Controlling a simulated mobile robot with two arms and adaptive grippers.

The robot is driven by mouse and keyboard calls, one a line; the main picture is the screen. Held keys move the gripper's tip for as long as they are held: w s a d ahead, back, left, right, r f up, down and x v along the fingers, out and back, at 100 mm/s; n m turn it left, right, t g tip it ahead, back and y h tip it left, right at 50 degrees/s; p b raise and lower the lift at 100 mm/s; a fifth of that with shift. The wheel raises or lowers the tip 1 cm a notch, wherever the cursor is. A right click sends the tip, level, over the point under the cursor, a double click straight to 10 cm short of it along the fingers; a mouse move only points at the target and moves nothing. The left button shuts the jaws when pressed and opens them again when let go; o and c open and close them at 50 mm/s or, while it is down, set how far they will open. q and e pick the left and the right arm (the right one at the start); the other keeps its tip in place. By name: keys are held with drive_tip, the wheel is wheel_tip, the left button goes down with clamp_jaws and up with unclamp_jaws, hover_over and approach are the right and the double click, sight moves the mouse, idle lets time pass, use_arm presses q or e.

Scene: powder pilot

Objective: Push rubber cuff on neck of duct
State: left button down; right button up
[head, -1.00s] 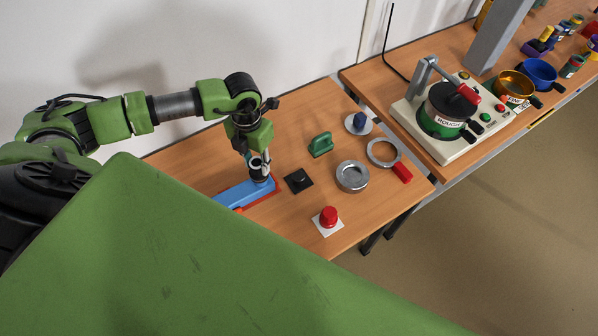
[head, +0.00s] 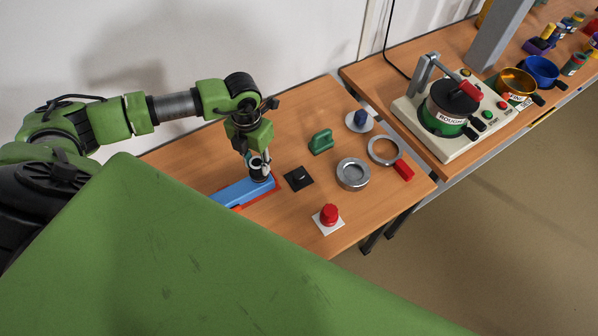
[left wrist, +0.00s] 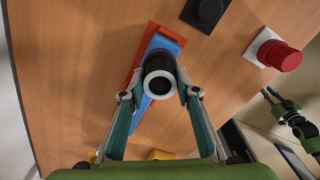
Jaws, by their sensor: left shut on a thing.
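The blue duct (head: 238,193) lies in a red-edged holder on the wooden table. It also shows in the left wrist view (left wrist: 163,43), partly covered. My left gripper (head: 258,166) is over the duct's right end. In the left wrist view the gripper (left wrist: 159,94) has its fingers on either side of a dark cuff (left wrist: 157,62), shut on it. A pale ring with a dark opening (left wrist: 158,85) faces the camera at the cuff. The neck is hidden, so I cannot tell how far the cuff sits on it. My right gripper (left wrist: 280,103) appears small at the right edge.
Right of the duct are a black square piece (head: 298,179), a red knob on a white plate (head: 328,216), a green handle (head: 320,142), a metal ring (head: 352,174) and a red-handled ring (head: 403,170). A machine (head: 447,110) stands on another table.

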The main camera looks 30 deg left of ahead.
sight(257, 163)
use_arm(q)
drive_tip(key=shift+f, duration=0.35)
drive_tip(key=c, duration=1.5)
unclamp_jaws()
drive_tip(key=shift+c, duration=1.3)
drive_tip(key=shift+r, duration=0.1)
drive_tip(key=shift+r, duration=0.1)
drive_tip(key=shift+r+p, duration=2)
drive_tip(key=shift+r, duration=1.45)
drive_tip(key=shift+f, duration=0.1)
